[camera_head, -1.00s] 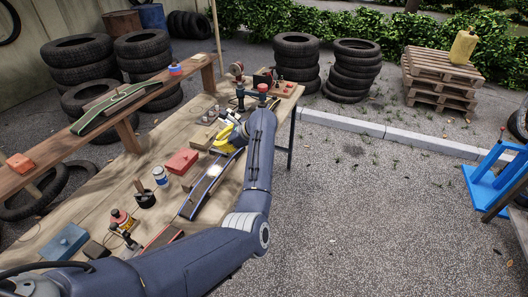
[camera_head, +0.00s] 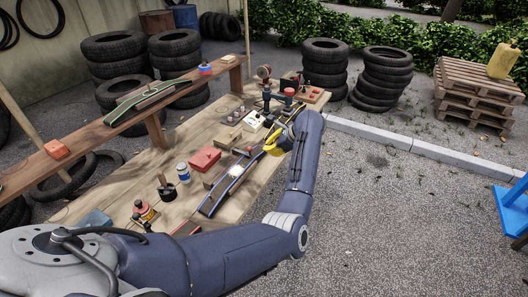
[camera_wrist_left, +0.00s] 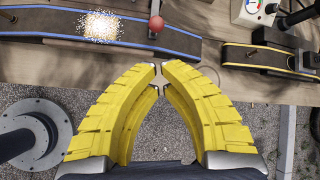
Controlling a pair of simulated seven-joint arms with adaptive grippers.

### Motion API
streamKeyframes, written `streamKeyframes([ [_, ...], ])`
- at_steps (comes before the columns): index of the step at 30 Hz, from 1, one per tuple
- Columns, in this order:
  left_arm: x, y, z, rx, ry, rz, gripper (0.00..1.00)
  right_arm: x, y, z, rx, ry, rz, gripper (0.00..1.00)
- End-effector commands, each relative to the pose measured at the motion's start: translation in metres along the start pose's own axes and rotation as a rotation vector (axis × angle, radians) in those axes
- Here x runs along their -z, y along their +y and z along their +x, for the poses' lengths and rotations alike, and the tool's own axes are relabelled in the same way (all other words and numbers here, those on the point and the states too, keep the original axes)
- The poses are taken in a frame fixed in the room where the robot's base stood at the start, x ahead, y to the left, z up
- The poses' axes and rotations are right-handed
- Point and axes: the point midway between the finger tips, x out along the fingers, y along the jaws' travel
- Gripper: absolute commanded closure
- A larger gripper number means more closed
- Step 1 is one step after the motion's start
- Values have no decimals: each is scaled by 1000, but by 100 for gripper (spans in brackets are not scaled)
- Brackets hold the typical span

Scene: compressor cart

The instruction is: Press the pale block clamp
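A pale, speckled bright block (camera_wrist_left: 100,26) lies on a dark blue-edged curved strip (camera_wrist_left: 50,22) at the top left of the left wrist view. In the head view the pale block (camera_head: 236,170) sits midway along that strip on the bench. A red ball knob (camera_wrist_left: 155,23) stands at the strip's near edge, right of the block. My left gripper (camera_wrist_left: 160,72) has yellow fingers with tips drawn nearly together and nothing between them. In the head view the left gripper (camera_head: 272,146) is beyond the block, to its right. My right gripper is out of view.
A yellow-edged strip (camera_wrist_left: 265,58) and a white gauge box (camera_wrist_left: 256,12) are on the right in the wrist view. A red box (camera_head: 204,160), blue-white can (camera_head: 183,172) and black cup (camera_head: 167,191) stand left of the block. Open gravel lies right of the bench.

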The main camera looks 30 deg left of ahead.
Motion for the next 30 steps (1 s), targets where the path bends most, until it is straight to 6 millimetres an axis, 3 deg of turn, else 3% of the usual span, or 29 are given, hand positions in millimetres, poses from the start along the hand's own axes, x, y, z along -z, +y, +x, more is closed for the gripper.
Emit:
streamKeyframes([
  [16, -1, 0, 75, -1, -2, 2, 100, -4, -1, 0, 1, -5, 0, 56],
  [22, -1, 0, 90, 0, -2, 2, 100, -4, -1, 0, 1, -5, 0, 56],
  [30, 0, 0, 94, 0, 0, 0, 100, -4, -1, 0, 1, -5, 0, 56],
])
